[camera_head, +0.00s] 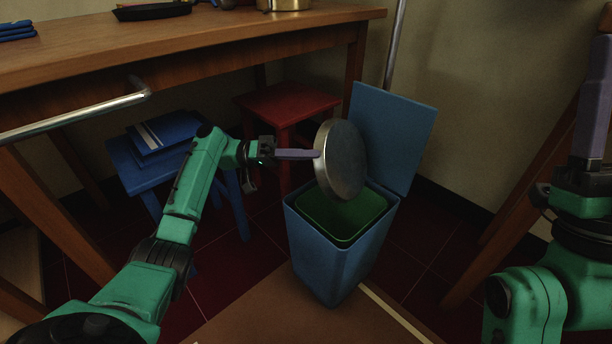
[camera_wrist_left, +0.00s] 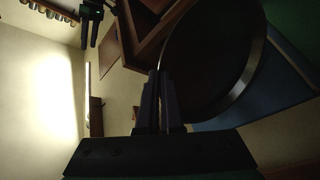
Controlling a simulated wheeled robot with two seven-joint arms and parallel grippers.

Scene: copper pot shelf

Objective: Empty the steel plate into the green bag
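The steel plate (camera_head: 343,160) is a round grey metal disc, tipped almost on edge above the blue bin (camera_head: 325,258). My left gripper (camera_head: 314,154) is shut on its rim from the left. In the left wrist view the plate (camera_wrist_left: 212,55) is a dark disc with its edge between the fingers (camera_wrist_left: 158,100). The green bag (camera_head: 345,214) lines the inside of the open bin, just below the plate. I see nothing on or falling from the plate; the bag's bottom is hidden. My right gripper (camera_head: 596,100) points upward at the right edge, its finger gap not visible.
The bin's blue lid (camera_head: 392,135) stands open behind the plate. A red stool (camera_head: 290,103) and a blue stool (camera_head: 125,165) with a blue book-like object stand behind my left arm. A wooden table (camera_head: 220,32) with a metal rail (camera_head: 75,118) runs along the upper left.

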